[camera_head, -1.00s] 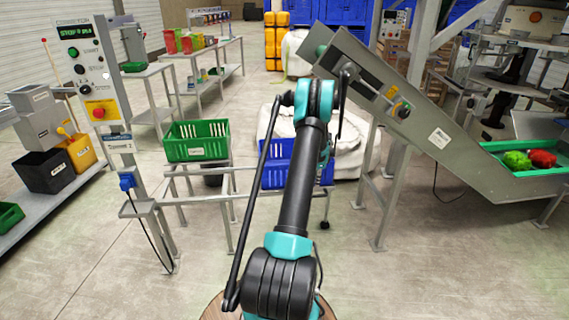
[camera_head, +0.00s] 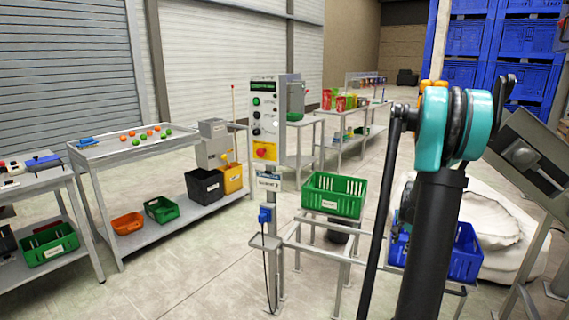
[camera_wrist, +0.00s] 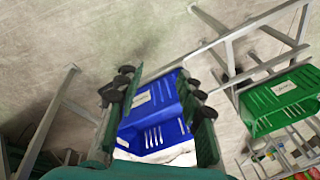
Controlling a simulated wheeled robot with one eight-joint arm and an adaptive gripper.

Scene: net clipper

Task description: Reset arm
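My arm (camera_head: 424,250) rises at the right of the head view, with its teal elbow (camera_head: 455,125) near the top. My gripper (camera_wrist: 157,82) shows in the wrist view with its two dark green fingers spread apart. Nothing is held between them. The wrist view looks down past the fingers at a blue crate (camera_wrist: 152,120) below, apart from the fingertips. In the head view my gripper is mostly hidden behind the arm, so its exact place there is unclear.
A green crate (camera_head: 333,195) sits on a metal frame (camera_head: 345,252) left of my arm. A control post (camera_head: 266,125) stands further left. The blue crate (camera_head: 465,252) and a white sack (camera_head: 500,215) are behind my arm. Tables line the left; open floor (camera_head: 190,270) lies front left.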

